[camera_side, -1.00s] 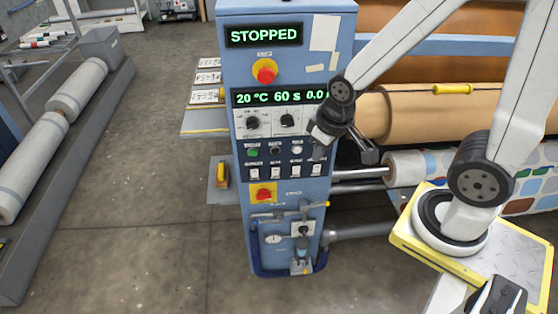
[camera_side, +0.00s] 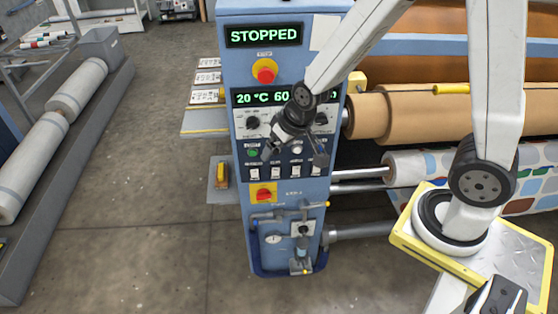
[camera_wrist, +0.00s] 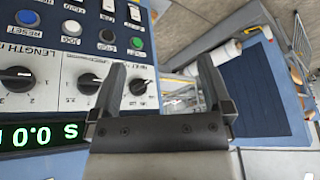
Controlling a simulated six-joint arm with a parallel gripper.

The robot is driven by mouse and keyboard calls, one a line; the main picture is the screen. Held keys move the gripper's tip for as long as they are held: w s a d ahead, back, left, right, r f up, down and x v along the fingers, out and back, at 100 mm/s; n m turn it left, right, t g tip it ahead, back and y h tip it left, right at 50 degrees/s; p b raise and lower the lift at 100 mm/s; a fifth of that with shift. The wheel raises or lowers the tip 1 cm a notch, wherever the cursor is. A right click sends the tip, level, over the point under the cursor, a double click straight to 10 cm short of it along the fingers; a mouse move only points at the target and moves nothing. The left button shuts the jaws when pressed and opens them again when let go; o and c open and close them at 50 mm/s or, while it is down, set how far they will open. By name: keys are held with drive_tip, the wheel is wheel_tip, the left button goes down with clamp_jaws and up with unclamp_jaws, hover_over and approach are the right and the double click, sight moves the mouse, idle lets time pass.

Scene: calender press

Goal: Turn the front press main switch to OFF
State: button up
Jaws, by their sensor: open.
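The front press main switch (camera_side: 264,194) is a red rotary handle on a square yellow plate, low on the blue control column. Its exact handle angle is too small to tell. My gripper (camera_side: 294,154) is in front of the column, above the switch and apart from it. It points downward, with its two fingers spread and nothing between them. In the wrist view the open fingers (camera_wrist: 160,64) frame the panel's edge and a gap beyond. The main switch does not show in the wrist view.
A red mushroom button (camera_side: 265,74) on yellow sits higher, under the STOPPED display (camera_side: 264,35). Black knobs (camera_wrist: 89,84) and several push buttons (camera_wrist: 136,42) lie close to my fingers. Pipes and a gauge (camera_side: 273,239) are below the switch. Fabric rolls (camera_side: 430,110) stand at right.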

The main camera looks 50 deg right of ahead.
drive_tip(key=w+a+f+m+t+h, duration=0.35)
drive_tip(key=w+f+t, duration=0.25)
drive_tip(key=w+f, duration=1.1)
drive_tip(key=m+t+h, duration=0.2)
drive_tip(key=m+h, duration=0.3)
drive_tip(key=h, duration=0.5)
approach(264, 198)
drive_tip(key=x, duration=0.2)
drive_tip(key=shift+d+n, duration=0.1)
drive_tip(key=shift+n, duration=0.15)
drive_tip(key=shift+w, duration=0.1)
drive_tip(key=shift+x, duration=3.85)
